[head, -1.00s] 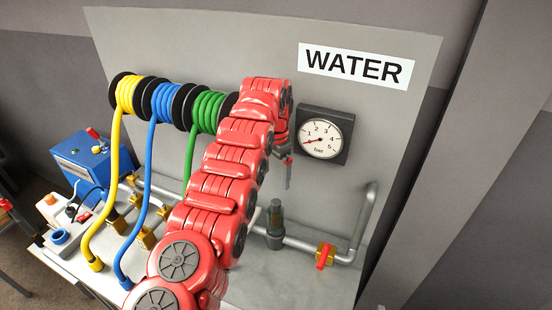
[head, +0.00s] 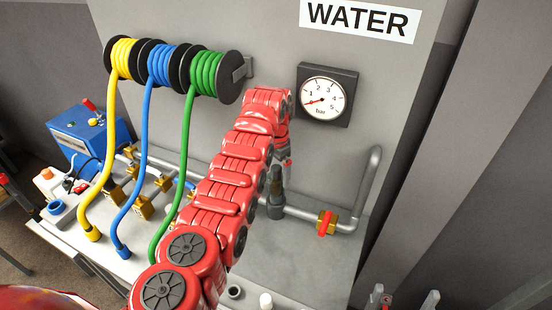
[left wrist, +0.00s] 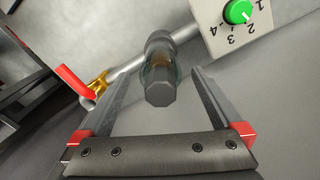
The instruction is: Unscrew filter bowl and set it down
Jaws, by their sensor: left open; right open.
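The filter bowl (head: 275,183) is a dark, partly see-through cylinder standing on the grey pipe at the wall panel. In the left wrist view the bowl (left wrist: 160,75) shows end-on, with a grey faceted end, between the fingers and beyond the palm. My left gripper (left wrist: 160,82) is open, one finger on each side of the bowl, and I see no contact. In the head view my red left arm mostly hides this gripper beside the bowl. My right gripper (head: 404,298) shows only as two separate grey fingertips at the bottom right edge, open and empty.
A red-handled valve (head: 326,223) sits on the pipe right of the bowl. A gauge (head: 323,98) hangs above. Hose reels (head: 205,75) and a blue box (head: 82,135) are left. A box with a green knob (left wrist: 237,12) is close by. The grey bench (head: 300,255) has clear room in front.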

